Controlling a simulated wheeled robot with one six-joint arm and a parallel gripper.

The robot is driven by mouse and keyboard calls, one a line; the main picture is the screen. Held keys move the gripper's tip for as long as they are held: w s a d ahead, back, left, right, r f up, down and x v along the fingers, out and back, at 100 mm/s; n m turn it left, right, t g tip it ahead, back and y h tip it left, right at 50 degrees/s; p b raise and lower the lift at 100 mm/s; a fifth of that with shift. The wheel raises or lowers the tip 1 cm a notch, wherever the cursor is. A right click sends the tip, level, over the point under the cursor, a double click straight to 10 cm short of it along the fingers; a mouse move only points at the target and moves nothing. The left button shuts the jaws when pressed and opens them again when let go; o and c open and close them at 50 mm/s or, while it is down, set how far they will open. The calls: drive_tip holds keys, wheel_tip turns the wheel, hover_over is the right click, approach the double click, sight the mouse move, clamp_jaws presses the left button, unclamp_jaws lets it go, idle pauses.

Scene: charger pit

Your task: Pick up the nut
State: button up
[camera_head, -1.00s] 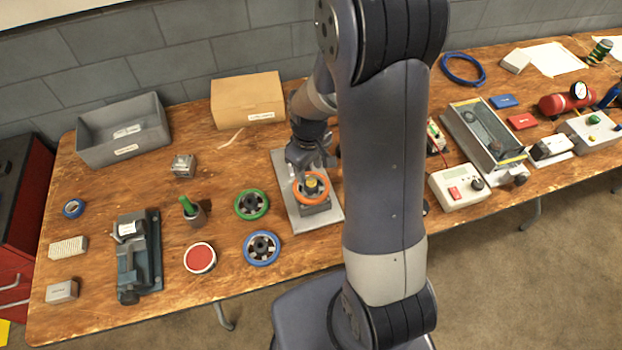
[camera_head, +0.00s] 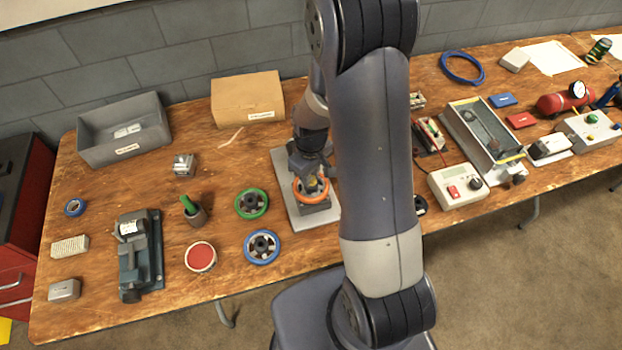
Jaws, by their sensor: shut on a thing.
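My gripper (camera_head: 310,177) points down at the centre of an orange handwheel (camera_head: 311,201). It is shut on the brass-coloured nut (camera_head: 312,184) at the wheel's hub. The fingers cover most of the nut, and I cannot tell whether it is clear of the hub. The orange wheel is on a dark grey block on a light grey metal plate (camera_head: 301,222).
A green handwheel (camera_head: 251,203) and a blue handwheel (camera_head: 262,247) lie left of the plate. A cup with a green item (camera_head: 195,211), a red-topped round tin (camera_head: 201,257) and a vise (camera_head: 139,262) are further left. A cardboard box (camera_head: 248,98) stands behind.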

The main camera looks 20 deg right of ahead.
clamp_jaws()
wheel_tip(320, 180, up, 10)
drive_tip(key=b, duration=0.1)
idle(0.5)
